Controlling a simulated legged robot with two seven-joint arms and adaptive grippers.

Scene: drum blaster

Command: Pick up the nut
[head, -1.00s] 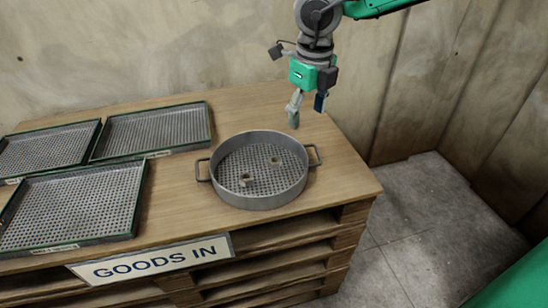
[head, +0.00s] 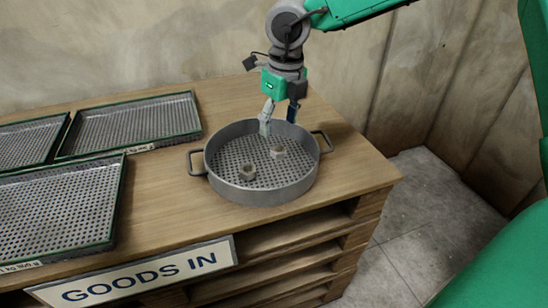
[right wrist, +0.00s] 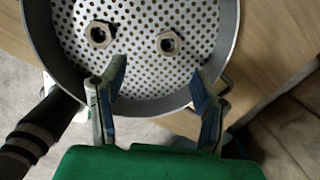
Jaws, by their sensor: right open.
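Two nuts lie apart on the perforated floor of a round grey metal pan with two side handles (head: 262,193). One nut (head: 247,172) is nearer the front left, the other nut (head: 278,151) is towards the back right. In the right wrist view one nut (right wrist: 168,43) is right of centre and the other nut (right wrist: 99,34) is at the left. My right gripper (head: 279,126) is open and empty, above the back rim of the pan. In the right wrist view its spread fingers (right wrist: 158,90) point towards the nuts. My left gripper is not in view.
The pan stands near the right end of a wooden bench (head: 165,200). Perforated trays with green rims (head: 115,215) fill the left side. A GOODS IN sign (head: 140,277) hangs on the front edge. A wall stands behind.

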